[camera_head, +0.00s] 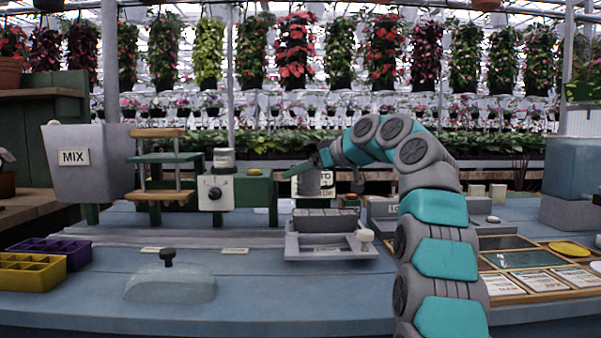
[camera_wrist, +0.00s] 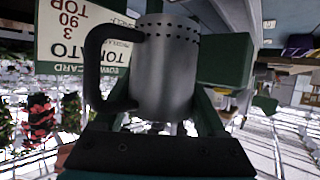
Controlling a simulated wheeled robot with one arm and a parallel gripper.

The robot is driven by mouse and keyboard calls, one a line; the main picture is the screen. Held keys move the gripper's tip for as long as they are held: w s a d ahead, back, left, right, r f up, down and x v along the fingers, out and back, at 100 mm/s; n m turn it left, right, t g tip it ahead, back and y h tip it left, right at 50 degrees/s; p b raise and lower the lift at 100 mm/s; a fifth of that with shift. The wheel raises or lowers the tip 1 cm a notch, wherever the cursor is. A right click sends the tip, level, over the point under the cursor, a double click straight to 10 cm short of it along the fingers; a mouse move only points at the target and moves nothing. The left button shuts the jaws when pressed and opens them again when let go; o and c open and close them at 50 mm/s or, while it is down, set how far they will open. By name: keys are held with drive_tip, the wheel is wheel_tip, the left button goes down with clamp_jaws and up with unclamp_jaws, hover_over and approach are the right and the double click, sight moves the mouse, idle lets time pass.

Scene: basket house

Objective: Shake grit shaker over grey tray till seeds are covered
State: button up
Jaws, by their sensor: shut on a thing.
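My gripper (camera_head: 322,158) is shut on the grit shaker (camera_head: 316,184), a grey metal cup. In the wrist view the shaker (camera_wrist: 167,75) stands between my gripper's fingers (camera_wrist: 165,105), with a dark handle on the left and small holes along one end. The grey tray (camera_head: 330,252) lies on the bench below it in the head view, with a darker grey block (camera_head: 325,220) of cells at its back. The shaker appears above the back of this tray, apart from it. I cannot make out seeds or falling grit.
A tomato card (camera_wrist: 85,40) is close behind the shaker. A MIX hopper (camera_head: 88,160), a green press stand (camera_head: 165,170) and a dial box (camera_head: 215,190) stand left. A domed tool (camera_head: 170,285) and seed trays (camera_head: 30,275) lie front left. Framed cards (camera_head: 540,280) lie right.

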drive_tip(key=shift+a, duration=1.1)
drive_tip(key=shift+s+a+f, duration=0.1)
drive_tip(key=shift+a+f, duration=0.05)
drive_tip(key=shift+a, duration=0.4)
drive_tip(key=shift+s+a+f, duration=0.1)
drive_tip(key=shift+a, duration=0.45)
wheel_tip(320, 180, up, 6)
drive_tip(key=p, duration=0.5)
drive_tip(key=shift+w+d+r+p, duration=0.15)
drive_tip(key=shift+d+r+p, duration=0.1)
drive_tip(key=shift+d+p, duration=0.15)
